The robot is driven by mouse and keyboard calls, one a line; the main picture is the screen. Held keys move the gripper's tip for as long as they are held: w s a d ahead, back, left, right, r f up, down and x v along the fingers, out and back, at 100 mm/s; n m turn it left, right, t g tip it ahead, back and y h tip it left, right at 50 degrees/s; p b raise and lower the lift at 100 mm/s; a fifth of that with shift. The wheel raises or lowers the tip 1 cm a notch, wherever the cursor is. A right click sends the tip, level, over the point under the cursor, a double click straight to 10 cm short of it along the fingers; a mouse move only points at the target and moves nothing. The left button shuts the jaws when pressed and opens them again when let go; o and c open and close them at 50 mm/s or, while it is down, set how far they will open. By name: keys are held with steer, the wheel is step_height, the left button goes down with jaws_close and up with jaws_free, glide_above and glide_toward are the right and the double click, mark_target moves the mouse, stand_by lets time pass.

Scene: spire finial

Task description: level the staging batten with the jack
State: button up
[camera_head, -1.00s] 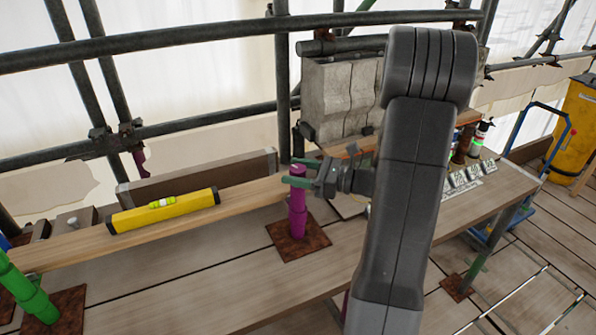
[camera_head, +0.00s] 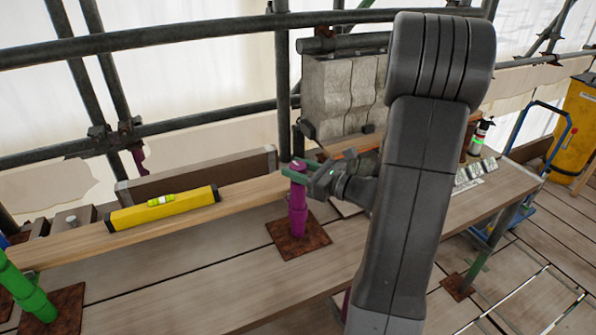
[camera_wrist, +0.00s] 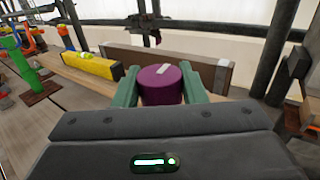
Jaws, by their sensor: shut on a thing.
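A wooden batten (camera_head: 75,246) runs along the staging, supported towards its right end near a purple jack (camera_head: 298,214) on a rusty square plate. A yellow spirit level (camera_head: 165,210) lies on the batten, with a green-yellow vial on its top; the bubble is too small to read. My gripper (camera_head: 293,171) is shut on the purple jack's top. In the wrist view the green fingers sit on either side of the round purple head (camera_wrist: 160,88), which carries a pale mark. A green jack (camera_head: 25,290) stands at the batten's left end.
A dark-framed board (camera_head: 200,178) stands behind the batten. Scaffold tubes (camera_head: 281,90) and pale stone blocks (camera_head: 345,95) are behind the jack. My arm hides part of the bench (camera_head: 495,195). Bare planks lie in front of the batten.

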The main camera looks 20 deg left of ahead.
steer(key=m+t+b, duration=0.1)
steer(key=t, duration=0.1)
steer(key=m+t+h+b, duration=0.1)
steer(key=m+t, duration=0.1)
steer(key=t, duration=0.1)
steer(key=shift+f+b, duration=0.2)
steer(key=shift+b, duration=0.1)
steer(key=shift+r+m+t+h+b, duration=0.1)
steer(key=shift+m+t+h+b, duration=0.35)
steer(key=shift+m+t+h, duration=0.2)
steer(key=shift+m+t, duration=0.25)
steer(key=shift+t, duration=0.1)
steer(key=o, duration=1)
steer(key=shift+r, duration=0.1)
steer(key=shift+c, duration=0.2)
steer(key=b+v, duration=0.1)
steer(key=v, duration=1.2)
steer(key=shift+s+d, duration=0.25)
steer(key=shift+d, duration=0.1)
steer(key=shift+w+a+r, duration=0.1)
steer(key=shift+r, duration=0.05)
steer(key=x, duration=1.3)
steer(key=shift+w+a+p, duration=0.15)
steer(key=shift+a+p, duration=0.15)
steer(key=shift+p, duration=0.1)
